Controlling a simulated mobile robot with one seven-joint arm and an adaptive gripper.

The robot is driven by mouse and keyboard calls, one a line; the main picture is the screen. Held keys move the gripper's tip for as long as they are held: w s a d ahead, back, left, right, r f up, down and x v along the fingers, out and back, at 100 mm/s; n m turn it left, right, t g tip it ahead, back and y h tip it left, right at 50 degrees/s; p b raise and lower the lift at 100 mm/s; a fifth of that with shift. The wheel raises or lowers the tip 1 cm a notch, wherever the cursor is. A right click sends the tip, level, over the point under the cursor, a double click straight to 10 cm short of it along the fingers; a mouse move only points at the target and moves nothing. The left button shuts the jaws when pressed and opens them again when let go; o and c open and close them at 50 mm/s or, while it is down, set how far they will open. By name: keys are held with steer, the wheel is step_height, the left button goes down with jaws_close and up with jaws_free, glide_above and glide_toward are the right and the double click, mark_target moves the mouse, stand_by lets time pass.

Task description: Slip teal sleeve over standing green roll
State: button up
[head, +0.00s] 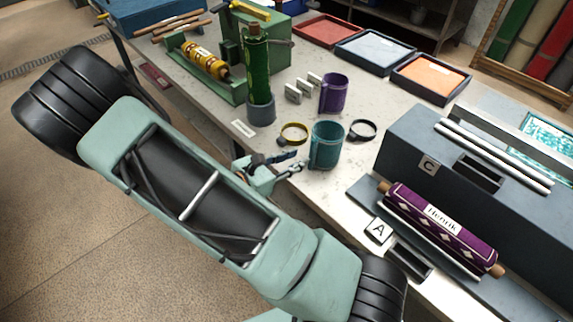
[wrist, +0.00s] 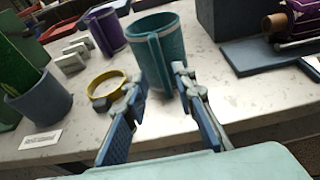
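The teal sleeve (head: 327,146) stands upright on the table, an open-topped tube with a raised ridge down its side. In the wrist view the sleeve (wrist: 175,48) is just beyond my fingertips, its ridge facing the gap between them. My gripper (head: 297,163) is left of the sleeve at low height; its two fingers (wrist: 157,88) are apart with nothing between them. Whether a fingertip touches the sleeve I cannot tell. The green roll (head: 257,72) stands upright in a grey-blue cup (head: 261,111); in the wrist view only part of the roll (wrist: 12,75) shows.
A yellow ring (head: 293,133) and a dark ring (head: 362,130) lie near the sleeve. A purple sleeve (head: 333,93) and grey blocks (head: 297,90) are behind. A dark box (head: 430,150) and purple roll (head: 440,228) are at right. A green machine (head: 262,40) stands behind the green roll.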

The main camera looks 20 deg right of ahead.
mark_target(311, 153)
steer(key=shift+b+x, duration=0.95)
steer(key=shift+x, duration=1.9)
jaws_close()
steer(key=shift+r+p, duration=2)
steer(key=shift+r, duration=0.55)
